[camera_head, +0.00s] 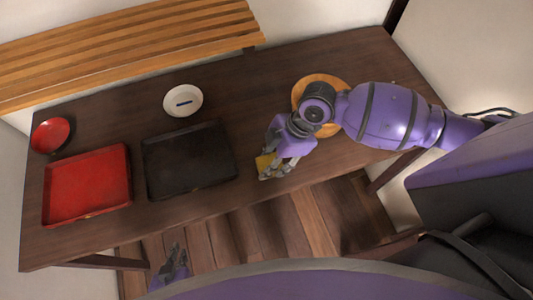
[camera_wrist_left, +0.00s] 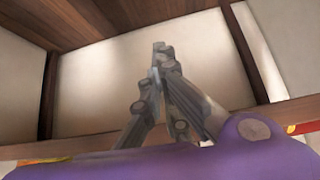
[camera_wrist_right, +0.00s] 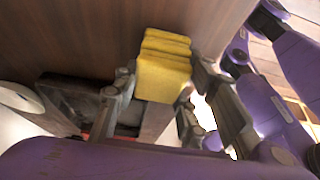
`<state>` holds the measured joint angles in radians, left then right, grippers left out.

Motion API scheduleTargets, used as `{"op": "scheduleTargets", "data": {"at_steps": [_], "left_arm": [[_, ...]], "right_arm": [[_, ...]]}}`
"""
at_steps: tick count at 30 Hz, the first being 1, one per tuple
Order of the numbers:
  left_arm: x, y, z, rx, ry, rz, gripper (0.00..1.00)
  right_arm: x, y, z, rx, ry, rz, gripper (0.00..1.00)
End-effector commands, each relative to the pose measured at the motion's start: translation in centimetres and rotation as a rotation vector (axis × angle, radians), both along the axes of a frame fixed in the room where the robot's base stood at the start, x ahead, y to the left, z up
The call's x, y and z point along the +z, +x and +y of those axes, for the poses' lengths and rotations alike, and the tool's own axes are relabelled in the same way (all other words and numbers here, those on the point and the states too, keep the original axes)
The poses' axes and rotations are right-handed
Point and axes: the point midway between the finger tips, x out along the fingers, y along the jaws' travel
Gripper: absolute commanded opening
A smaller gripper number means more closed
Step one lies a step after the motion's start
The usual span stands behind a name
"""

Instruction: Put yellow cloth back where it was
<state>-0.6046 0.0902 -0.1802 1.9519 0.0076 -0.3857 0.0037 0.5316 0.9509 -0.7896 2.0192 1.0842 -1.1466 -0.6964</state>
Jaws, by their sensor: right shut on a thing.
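The yellow cloth (camera_head: 264,163) shows at the front edge of the table in the head view, just right of the black tray (camera_head: 188,162). In the right wrist view the folded cloth (camera_wrist_right: 164,72) sits between the fingers of my right gripper (camera_wrist_right: 155,98), which is shut on it. In the head view my right gripper (camera_head: 270,172) partly covers the cloth. I cannot tell whether the cloth touches the table. My left gripper (camera_head: 176,256) is low in front of the table. Its fingertips meet in the left wrist view (camera_wrist_left: 160,50), and it is empty.
The dark wooden table (camera_head: 110,230) also bears a red tray (camera_head: 87,185), a red bowl (camera_head: 50,134), a white dish (camera_head: 183,101) and a round wooden plate (camera_head: 303,92) partly under my right arm. A slatted bench (camera_head: 120,45) stands behind. Bare tabletop lies around the cloth.

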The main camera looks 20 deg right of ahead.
Motion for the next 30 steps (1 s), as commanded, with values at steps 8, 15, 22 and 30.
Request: {"op": "scheduleTargets", "data": {"at_steps": [8,15,22,30], "left_arm": [[0.7,1.5,0.0,0.002,-0.001,-0.030,0.00],[0.5,1.2,-0.5,0.006,-0.009,-0.024,0.00],[0.1,0.5,-0.2,0.005,-0.005,-0.009,0.00],[0.1,0.2,0.1,0.001,0.000,-0.004,0.00]], "right_arm": [[-0.1,0.1,0.0,0.002,0.000,-0.005,0.14],[-0.4,0.1,0.0,0.002,0.000,-0.005,0.54],[-0.4,0.1,0.0,0.002,0.000,-0.004,0.57],[1.2,0.3,-0.7,0.001,-0.002,-0.008,0.57]]}}
